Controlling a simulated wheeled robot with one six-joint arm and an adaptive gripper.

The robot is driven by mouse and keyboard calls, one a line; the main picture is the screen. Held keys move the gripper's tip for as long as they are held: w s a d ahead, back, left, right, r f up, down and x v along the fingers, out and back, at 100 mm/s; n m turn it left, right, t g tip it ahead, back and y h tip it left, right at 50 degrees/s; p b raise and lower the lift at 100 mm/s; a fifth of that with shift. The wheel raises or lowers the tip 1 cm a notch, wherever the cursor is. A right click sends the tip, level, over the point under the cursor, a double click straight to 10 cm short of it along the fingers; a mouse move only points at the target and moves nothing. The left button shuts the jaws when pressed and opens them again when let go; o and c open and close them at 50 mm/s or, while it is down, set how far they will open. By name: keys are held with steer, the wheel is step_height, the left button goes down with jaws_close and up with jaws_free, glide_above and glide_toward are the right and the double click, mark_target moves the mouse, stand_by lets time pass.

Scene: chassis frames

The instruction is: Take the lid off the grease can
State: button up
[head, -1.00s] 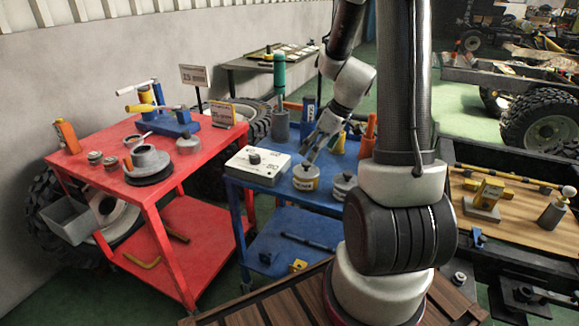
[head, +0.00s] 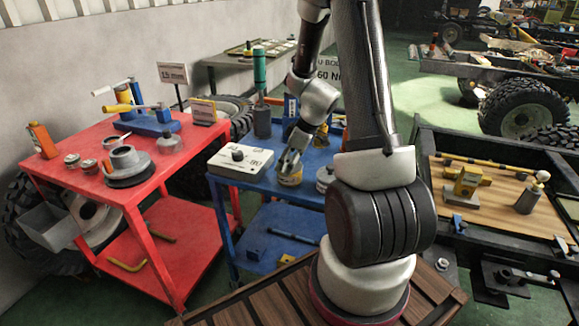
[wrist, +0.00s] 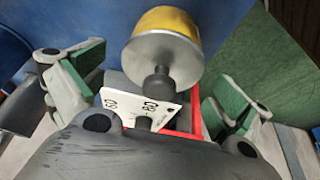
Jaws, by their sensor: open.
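The grease can is a short yellow can (head: 291,180) on the blue cart, and its yellow side also shows at the top of the wrist view (wrist: 166,20). Its grey lid (wrist: 150,50) is on the can and carries a dark round knob (wrist: 160,86). My gripper (head: 289,163) is over the can and covers most of the lid in the head view. In the wrist view its green-padded fingers stand wide apart on either side of the knob, with nothing between them gripped. I cannot tell whether a finger touches the lid.
A white box with a black knob (head: 240,160) lies left of the can on the blue cart (head: 262,191). A grey round container (head: 325,176) stands close at right. A dark pot with a green-handled tool (head: 262,120) stands behind. The red cart (head: 100,195) is at left.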

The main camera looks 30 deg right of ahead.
mark_target(289, 157)
steer(key=c, duration=1.1)
steer(key=shift+r, duration=0.15)
steer(key=shift+r, duration=0.4)
step_height(289, 157, up, 7)
steer(key=shift+f, duration=0.2)
steer(key=shift+s+d+r, duration=0.2)
steer(key=shift+d+r, duration=0.4)
steer(key=shift+r, duration=0.3)
steer(key=s+d+f+m+t+h, duration=0.1)
steer(key=d+f+m+h, duration=0.1)
steer(key=d+m, duration=0.4)
steer(key=s+d+f+m+h, duration=0.1)
steer(key=d+f+m, duration=0.15)
steer(key=d, duration=0.55)
steer(key=shift+m, duration=0.25)
steer(key=f, duration=0.9)
steer(key=shift+w+d+f, duration=0.1)
steer(key=shift+w+d, duration=0.05)
steer(key=shift+w, duration=0.1)
